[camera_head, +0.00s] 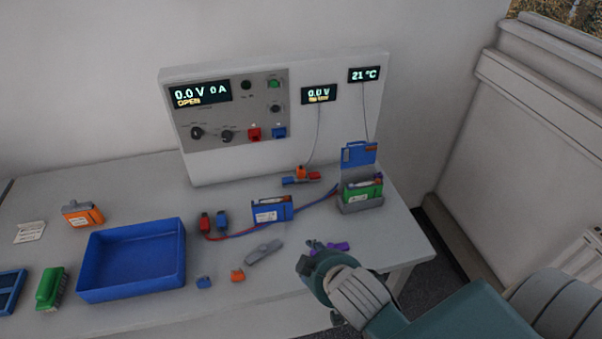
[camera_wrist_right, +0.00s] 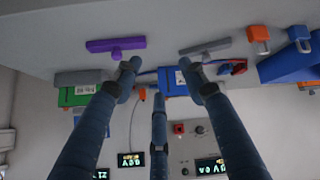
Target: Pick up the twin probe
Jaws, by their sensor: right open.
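What looks like the twin probe (camera_head: 300,174) stands at the back of the bench, in front of the white panel. It has an orange top over a red and blue base, and a thin cable runs from it up to the small voltage display (camera_head: 319,94). In the right wrist view only a small orange bit (camera_wrist_right: 142,93) shows between the fingers, probably the probe. My right gripper (camera_head: 316,254) is over the front right of the bench, apart from the probe and nearer the front edge. In the wrist view its fingers (camera_wrist_right: 163,86) are spread and empty. My left gripper is not in view.
A purple tool (camera_head: 339,247) lies beside my right gripper, with a grey tool (camera_head: 264,251) to its left. A blue pack (camera_head: 271,210) with red and blue leads and a holder (camera_head: 362,204) with a green pack stand behind. A blue tray (camera_head: 134,293) is at left.

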